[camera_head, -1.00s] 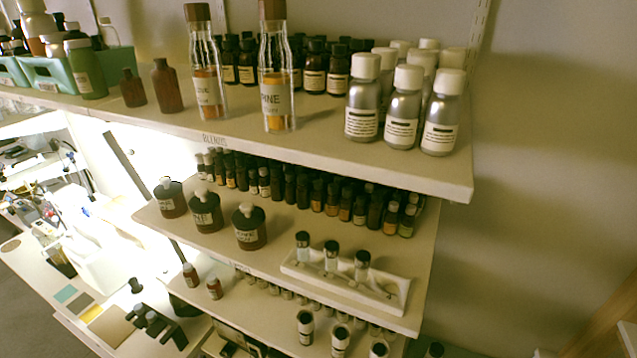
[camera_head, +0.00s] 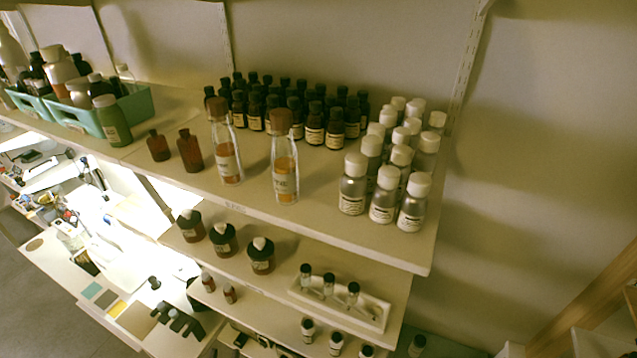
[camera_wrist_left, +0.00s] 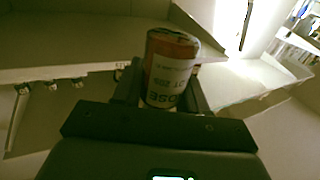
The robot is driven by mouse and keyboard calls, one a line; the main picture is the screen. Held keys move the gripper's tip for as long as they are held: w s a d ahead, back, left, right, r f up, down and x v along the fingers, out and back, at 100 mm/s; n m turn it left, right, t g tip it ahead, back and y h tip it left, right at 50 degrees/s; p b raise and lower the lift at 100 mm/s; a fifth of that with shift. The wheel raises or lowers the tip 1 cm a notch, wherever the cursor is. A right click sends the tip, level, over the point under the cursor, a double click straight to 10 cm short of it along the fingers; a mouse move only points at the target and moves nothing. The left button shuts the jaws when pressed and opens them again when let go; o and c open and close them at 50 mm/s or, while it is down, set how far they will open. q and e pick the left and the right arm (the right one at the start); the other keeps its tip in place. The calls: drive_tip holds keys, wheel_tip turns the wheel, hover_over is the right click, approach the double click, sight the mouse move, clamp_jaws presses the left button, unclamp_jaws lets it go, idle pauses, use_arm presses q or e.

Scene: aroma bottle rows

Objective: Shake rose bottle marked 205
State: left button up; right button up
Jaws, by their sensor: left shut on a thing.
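In the left wrist view, a small reddish-brown bottle (camera_wrist_left: 172,65) with a pale label stands between the fingers of my left gripper (camera_wrist_left: 163,88). The gripper is shut on it. The label print is upside down in the picture; "OSE" can be made out, and the smaller line with a number is too blurred to read surely. The fingers hide the bottle's sides, and its lower end in the picture is hidden by the gripper. I cannot make out either gripper in the head view.
The upper shelf (camera_head: 370,242) holds two tall corked bottles (camera_head: 285,180), rows of dark bottles (camera_head: 315,130) and silver white-capped bottles (camera_head: 383,195). Below are brown stoppered bottles (camera_head: 261,257) and a white tray (camera_head: 372,318) with vials.

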use_arm(q)
wheel_tip(320, 180, up, 2)
drive_tip(key=shift+r+p, duration=0.2)
drive_tip(key=shift+p, duration=0.85)
drive_tip(key=shift+r+p, duration=0.5)
drive_tip(key=shift+r, duration=1.25)
drive_tip(key=o, duration=0.5)
drive_tip(key=c, duration=0.5)
drive_tip(key=shift+r, duration=0.2)
drive_tip(key=shift+c, duration=0.4)
drive_tip(key=shift+r, duration=2.9)
wheel_tip(320, 180, down, 6)
drive_tip(key=shift+f, duration=0.2)
drive_tip(key=shift+s, duration=0.1)
drive_tip(key=shift+r, duration=0.1)
